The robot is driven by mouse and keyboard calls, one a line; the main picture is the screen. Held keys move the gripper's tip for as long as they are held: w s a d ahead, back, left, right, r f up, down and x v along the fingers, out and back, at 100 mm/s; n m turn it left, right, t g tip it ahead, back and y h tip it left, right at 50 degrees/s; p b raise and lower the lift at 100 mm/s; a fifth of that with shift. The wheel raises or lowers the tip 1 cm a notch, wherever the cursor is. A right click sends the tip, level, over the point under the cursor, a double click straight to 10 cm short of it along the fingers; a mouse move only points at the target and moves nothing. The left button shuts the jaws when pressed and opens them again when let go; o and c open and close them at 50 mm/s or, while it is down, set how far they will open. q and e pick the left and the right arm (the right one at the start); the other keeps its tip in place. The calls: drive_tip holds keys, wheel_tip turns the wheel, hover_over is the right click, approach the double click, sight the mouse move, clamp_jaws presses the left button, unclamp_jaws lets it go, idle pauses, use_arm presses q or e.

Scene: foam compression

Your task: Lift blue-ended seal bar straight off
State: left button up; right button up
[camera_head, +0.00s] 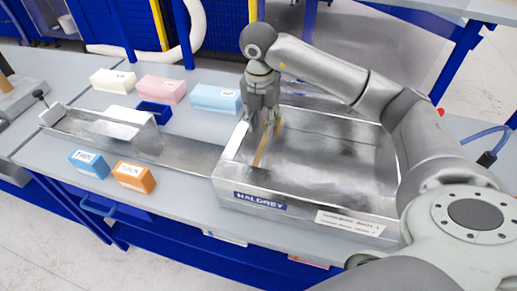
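A metal box-like machine labelled HALGREY (330,207) has an open top and stands on the grey table. A thin tan bar (262,153) lies inside it near its left wall, running front to back. I take this for the seal bar; no blue end can be made out on it. My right gripper (263,122) points down over the bar's far end, with its fingers around or just beside that end. Whether the fingers touch or close on it is too small to tell. My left gripper is not in view.
A metal channel (185,152) leads left from the machine. White (113,80), pink (161,89) and light blue (216,98) blocks stand behind it, with a dark blue tray (154,113). Blue (89,163) and orange (134,176) blocks lie in front.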

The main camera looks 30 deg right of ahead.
drive_tip(key=p, duration=0.1)
hover_over(262, 146)
drive_tip(key=f, duration=0.4)
drive_tip(key=shift+s+f, duration=0.1)
drive_tip(key=shift+s, duration=0.1)
wheel_tip(262, 146, down, 5)
drive_tip(key=p, duration=0.3)
drive_tip(key=shift+w, duration=0.15)
drive_tip(key=shift+f, duration=0.2)
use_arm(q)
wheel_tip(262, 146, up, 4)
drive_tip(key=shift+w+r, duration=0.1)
use_arm(e)
drive_tip(key=shift+f, duration=0.1)
clamp_jaws()
